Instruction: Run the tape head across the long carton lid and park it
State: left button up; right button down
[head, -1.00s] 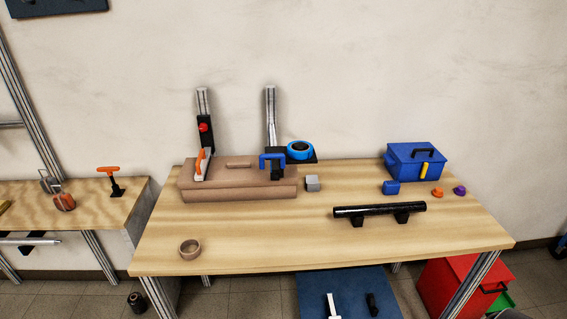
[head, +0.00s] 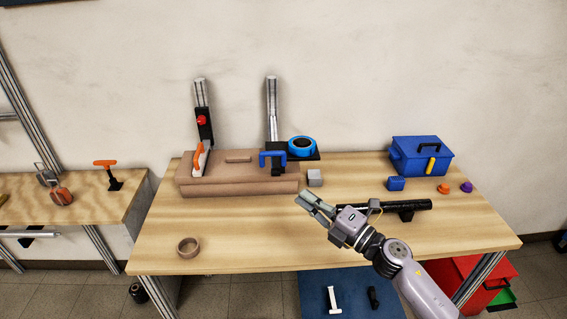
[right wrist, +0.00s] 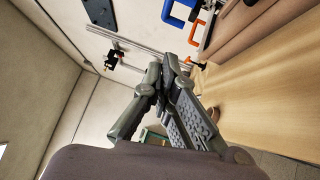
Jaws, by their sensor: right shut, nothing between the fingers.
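The long brown carton (head: 230,185) lies at the back left of the workbench, with a small raised strip on its lid. The tape head shows as a blue handle (head: 272,155) with a dark plate and a blue tape roll (head: 302,145), at a metal post by the carton's right end. The blue handle also shows at the top of the right wrist view (right wrist: 176,14). My right gripper (head: 306,200) is shut and empty, in front of the carton's right end and apart from the tape head. My left gripper is not in view.
An orange-handled clamp (head: 201,158) stands at the carton's left. A grey block (head: 314,178) sits right of the carton. A black tube (head: 420,204) lies partly behind my right arm. A blue toolbox (head: 422,154) is at the back right; a brown ring (head: 188,247) is front left.

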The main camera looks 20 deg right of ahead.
jog(key=shift+n, duration=0.3)
jog(key=shift+w+d+p+x, duration=0.2)
jog(key=shift+d+p+x, duration=0.35)
jog(key=shift+x, duration=1.6)
jog(key=shift+w+d+p+x, duration=0.25)
jog(key=shift+p+x, duration=0.65)
jog(key=shift+x, duration=1.3)
jog(key=shift+w+d+p+x, duration=0.2)
jog(key=shift+d+p+x, duration=0.35)
jog(key=shift+x, duration=1.6)
jog(key=shift+a+r, duration=0.15)
jog(key=shift+r, duration=0.05)
